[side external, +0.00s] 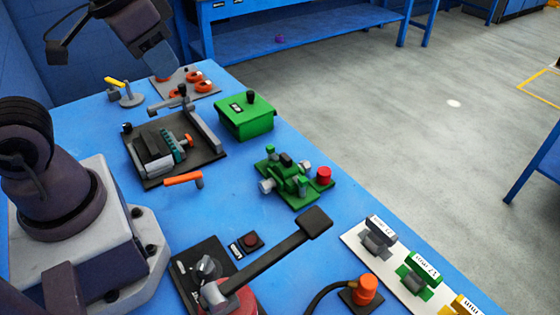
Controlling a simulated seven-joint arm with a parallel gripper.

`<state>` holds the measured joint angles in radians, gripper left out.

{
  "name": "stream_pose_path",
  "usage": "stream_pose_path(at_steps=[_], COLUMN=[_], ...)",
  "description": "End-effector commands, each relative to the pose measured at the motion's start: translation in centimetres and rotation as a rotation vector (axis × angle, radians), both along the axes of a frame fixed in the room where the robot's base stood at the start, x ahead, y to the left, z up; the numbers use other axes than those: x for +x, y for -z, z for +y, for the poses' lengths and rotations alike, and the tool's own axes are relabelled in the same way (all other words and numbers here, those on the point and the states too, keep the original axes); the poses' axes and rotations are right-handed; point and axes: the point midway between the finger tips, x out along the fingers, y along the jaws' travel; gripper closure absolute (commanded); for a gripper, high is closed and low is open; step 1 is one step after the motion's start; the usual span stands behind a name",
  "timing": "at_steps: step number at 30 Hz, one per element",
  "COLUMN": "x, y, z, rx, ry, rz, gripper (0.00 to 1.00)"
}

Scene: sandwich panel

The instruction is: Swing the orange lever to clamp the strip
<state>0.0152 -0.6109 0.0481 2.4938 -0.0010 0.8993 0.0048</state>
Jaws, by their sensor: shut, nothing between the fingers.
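The orange lever (183,179) lies along the front edge of a dark fixture plate (213,153), with a grey pivot post at its right end. On the plate stand grey blocks with a ribbed teal piece (178,143), which may be the strip. A small orange part (188,139) sits beside it. My gripper (164,69) is at the upper left, shut and empty. It is over or near the grey panel with orange rings, well apart from the lever. Its fingertips are small and hard to make out.
A grey panel with orange rings (201,84) and a yellow-handled part (116,82) stand at the back. A green box (246,118) and a green valve-like part (289,182) are right of the fixture. A long black lever arm (265,253) crosses the front. Bare blue table separates them.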

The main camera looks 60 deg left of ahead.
Motion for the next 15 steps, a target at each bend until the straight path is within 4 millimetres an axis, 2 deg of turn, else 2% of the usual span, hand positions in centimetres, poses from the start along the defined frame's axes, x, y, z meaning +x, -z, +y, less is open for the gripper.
stream_pose_path(at_steps=[3, 7, 11, 15], x=[-0.6, -0.8, -0.8, -0.4], y=[-1.7, -2.5, -2.5, -1.0], z=[-0.6, -0.6, -0.5, 0.2], rx=[0.028, 0.032, 0.030, 0.019], ry=[0.024, 0.024, 0.016, -0.016], rz=[-0.091, -0.132, -0.132, -0.054], gripper=[1.00, 1.00, 1.00, 1.00])
